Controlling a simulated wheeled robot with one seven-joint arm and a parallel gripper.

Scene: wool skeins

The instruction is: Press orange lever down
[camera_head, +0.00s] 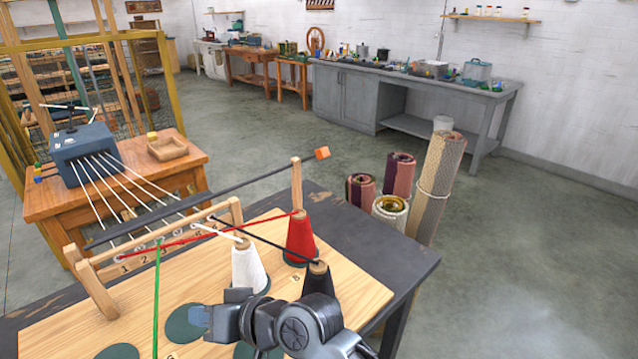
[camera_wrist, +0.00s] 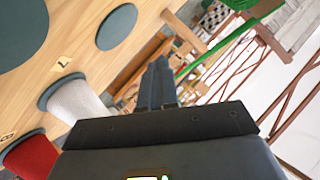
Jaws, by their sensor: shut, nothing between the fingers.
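The orange block (camera_head: 322,153) sits on the right end of a long dark bar (camera_head: 225,190), which slopes up to the right above the wooden board (camera_head: 230,285). A wooden post (camera_head: 296,185) stands beside the bar near that end. My gripper (camera_head: 199,317) is low over the front of the board, left of the dark cone and well away from the orange block. In the wrist view my gripper (camera_wrist: 158,75) has its two dark fingers together with nothing between them. The orange block is not seen in the wrist view.
A red cone (camera_head: 300,238), a white cone (camera_head: 249,268) and a dark cone (camera_head: 318,281) stand on the board. Red, white, green and dark yarns run to a wooden rack (camera_head: 150,250). Green discs (camera_head: 184,323) lie on the board. Rolled rugs (camera_head: 436,180) stand behind.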

